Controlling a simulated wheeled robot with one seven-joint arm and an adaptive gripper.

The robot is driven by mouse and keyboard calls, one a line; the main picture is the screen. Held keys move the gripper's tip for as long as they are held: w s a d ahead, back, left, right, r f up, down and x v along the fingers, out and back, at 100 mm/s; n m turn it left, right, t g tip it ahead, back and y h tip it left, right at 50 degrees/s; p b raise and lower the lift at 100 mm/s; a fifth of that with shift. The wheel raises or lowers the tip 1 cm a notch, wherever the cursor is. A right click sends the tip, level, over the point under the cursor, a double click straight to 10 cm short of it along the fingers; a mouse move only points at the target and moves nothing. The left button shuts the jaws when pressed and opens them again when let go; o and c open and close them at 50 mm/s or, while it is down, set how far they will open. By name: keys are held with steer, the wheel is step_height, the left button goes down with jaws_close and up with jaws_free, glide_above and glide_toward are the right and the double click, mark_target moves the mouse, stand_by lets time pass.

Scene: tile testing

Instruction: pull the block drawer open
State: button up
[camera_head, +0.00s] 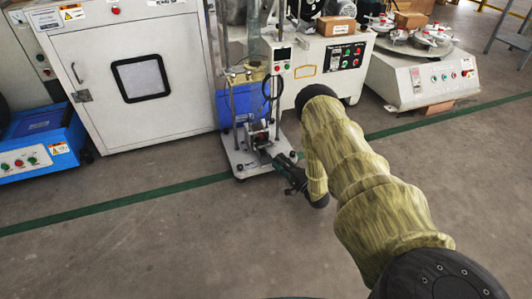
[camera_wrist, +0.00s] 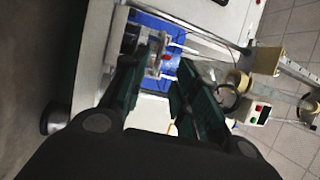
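The testing machine (camera_head: 237,157) has a pale base plate, a blue body and upright rods. A small dark and metal block part, which looks like the block drawer (camera_head: 257,137), sits low on its front. In the wrist view a metal part of it (camera_wrist: 155,58) shows near my fingertips, with a small red spot beside it. My gripper (camera_head: 270,152) reaches in from the right, low over the base plate. In the wrist view my gripper (camera_wrist: 168,66) has its two dark fingers apart, with the metal part near the left fingertip. I cannot tell whether they touch.
A large white cabinet (camera_head: 185,80) stands to the left, with a blue box (camera_head: 45,150) beside it. A white control unit (camera_head: 310,62) stands behind the machine. A hose or cable loop (camera_wrist: 225,98) hangs right of my fingers. The floor in front is clear.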

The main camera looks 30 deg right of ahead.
steer(key=b+x, duration=0.3)
steer(key=x, duration=0.4)
steer(key=shift+w+a+f+b, duration=0.1)
steer(key=shift+w+b, duration=0.3)
steer(key=shift+b+x, duration=0.3)
steer(key=shift+x, duration=0.6)
jaws_close()
